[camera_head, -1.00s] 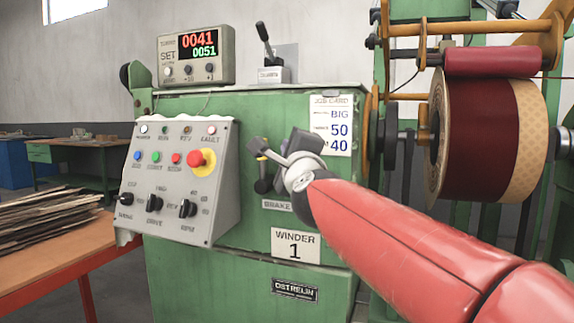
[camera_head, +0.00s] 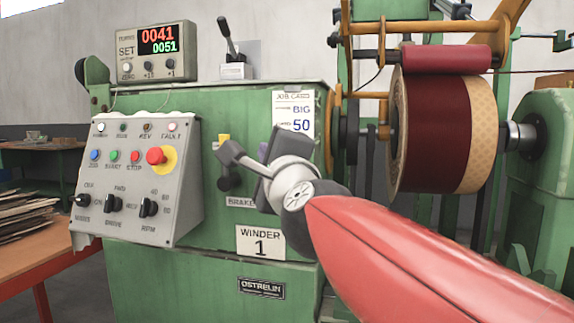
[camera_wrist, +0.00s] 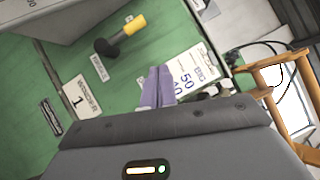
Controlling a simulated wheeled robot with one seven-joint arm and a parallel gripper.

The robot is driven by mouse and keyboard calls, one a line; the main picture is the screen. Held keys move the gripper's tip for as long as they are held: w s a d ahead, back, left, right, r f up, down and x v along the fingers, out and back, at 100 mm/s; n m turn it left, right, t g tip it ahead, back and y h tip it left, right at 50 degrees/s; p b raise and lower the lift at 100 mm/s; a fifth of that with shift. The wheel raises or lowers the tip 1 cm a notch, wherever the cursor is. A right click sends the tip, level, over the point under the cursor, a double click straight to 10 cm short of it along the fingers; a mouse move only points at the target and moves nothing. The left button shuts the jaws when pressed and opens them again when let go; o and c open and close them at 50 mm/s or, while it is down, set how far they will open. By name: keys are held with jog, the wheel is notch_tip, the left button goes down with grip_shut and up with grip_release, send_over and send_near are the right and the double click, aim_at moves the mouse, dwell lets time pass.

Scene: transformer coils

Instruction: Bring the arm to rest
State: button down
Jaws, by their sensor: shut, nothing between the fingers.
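My red arm reaches in from the lower right in the head view, in front of the green winder cabinet (camera_head: 200,280). My gripper (camera_wrist: 157,88) shows in the wrist view as two purple-grey fingers lying together, with nothing between them. In the head view the fingers are mostly hidden behind my grey wrist. The gripper is in front of the cabinet face, near the job card (camera_wrist: 186,80) and the brake lever (camera_wrist: 122,36). I cannot tell the exact gap between the fingers and the cabinet.
A control panel (camera_head: 140,190) with a red stop button is on the cabinet's left. A turns counter (camera_head: 155,50) and a lever (camera_head: 231,50) stand on top. A coil (camera_head: 437,130) hangs on the shaft at right. A bench (camera_head: 40,250) with stacked strips is at lower left.

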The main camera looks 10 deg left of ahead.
jog(key=s+d+f+n+g+h, duration=0.3)
jog(key=d+f, duration=0.6)
jog(key=f, duration=0.3)
jog(key=s+d+f+n+g+h, duration=0.3)
jog(key=s+d+f+n+g, duration=0.2)
jog(key=f, duration=0.8)
jog(key=s+d+f+n+g+h, duration=0.3)
jog(key=s+d+f+n, duration=0.4)
jog(key=s+d+f, duration=0.4)
jog(key=shift+s+d+f+n+g, duration=0.15)
jog(key=shift+d+f+n+g, duration=0.25)
jog(key=shift+d+f, duration=0.7)
jog(key=shift+r, duration=0.15)
